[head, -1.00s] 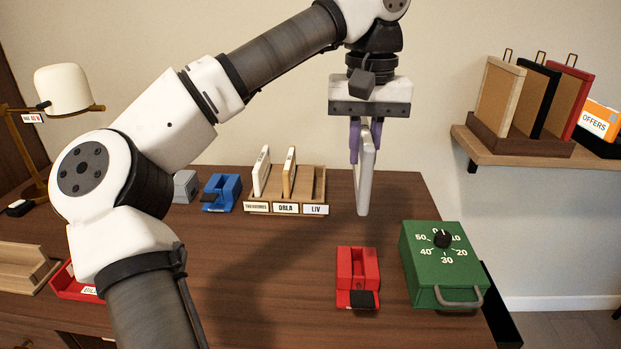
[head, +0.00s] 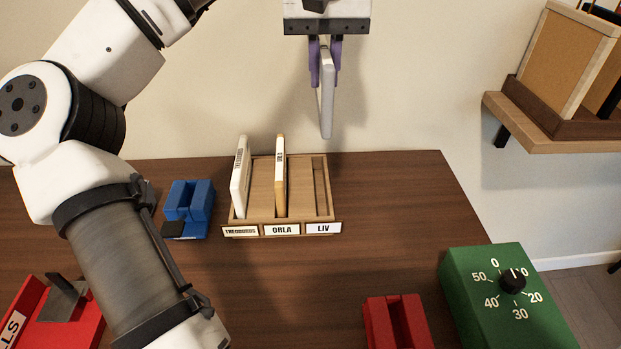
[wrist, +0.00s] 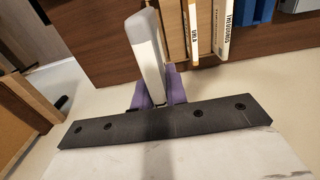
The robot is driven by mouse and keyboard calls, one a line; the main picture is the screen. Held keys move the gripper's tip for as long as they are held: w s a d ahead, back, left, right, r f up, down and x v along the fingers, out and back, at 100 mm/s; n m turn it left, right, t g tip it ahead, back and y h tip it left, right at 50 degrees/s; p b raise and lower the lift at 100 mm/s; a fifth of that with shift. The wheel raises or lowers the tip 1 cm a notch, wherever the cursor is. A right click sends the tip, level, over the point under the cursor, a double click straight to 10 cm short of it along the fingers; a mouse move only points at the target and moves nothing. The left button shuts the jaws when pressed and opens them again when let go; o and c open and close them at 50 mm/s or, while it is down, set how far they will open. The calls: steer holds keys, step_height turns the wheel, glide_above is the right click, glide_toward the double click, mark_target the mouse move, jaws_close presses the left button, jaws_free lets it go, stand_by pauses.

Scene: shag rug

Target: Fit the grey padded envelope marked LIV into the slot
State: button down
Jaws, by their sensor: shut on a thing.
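My gripper (head: 325,62) is shut on a thin grey padded envelope (head: 327,100), which hangs upright, edge toward the head camera. The envelope's mark cannot be read. It also shows in the wrist view (wrist: 147,52) between the purple fingers. The envelope is in the air above and behind the wooden rack (head: 262,222), near its right end. The rack has three slots labelled THEODORUS, ORLA and LIV. The LIV slot (head: 321,190) at the right is empty. A white envelope (head: 240,178) stands in the THEODORUS slot, and a tan one (head: 280,176) in the ORLA slot.
A blue block-like holder (head: 188,205) stands left of the rack. A red holder (head: 398,322) and a green box with a dial (head: 490,285) stand at the front right. A wall shelf (head: 560,140) is at the right. The table right of the rack is clear.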

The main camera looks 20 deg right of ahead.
steer(key=shift+w+f, duration=0.2)
step_height(320, 180, down, 19)
steer(key=shift+s+f+b, duration=0.1)
steer(key=shift+f+b, duration=0.1)
steer(key=shift+b, duration=0.95)
steer(key=shift+f, duration=0.1)
steer(key=shift+f, duration=0.15)
steer(key=c, duration=1.4)
jaws_free()
step_height(320, 180, up, 12)
steer(key=shift+r+p, duration=0.25)
steer(key=shift+p, duration=0.35)
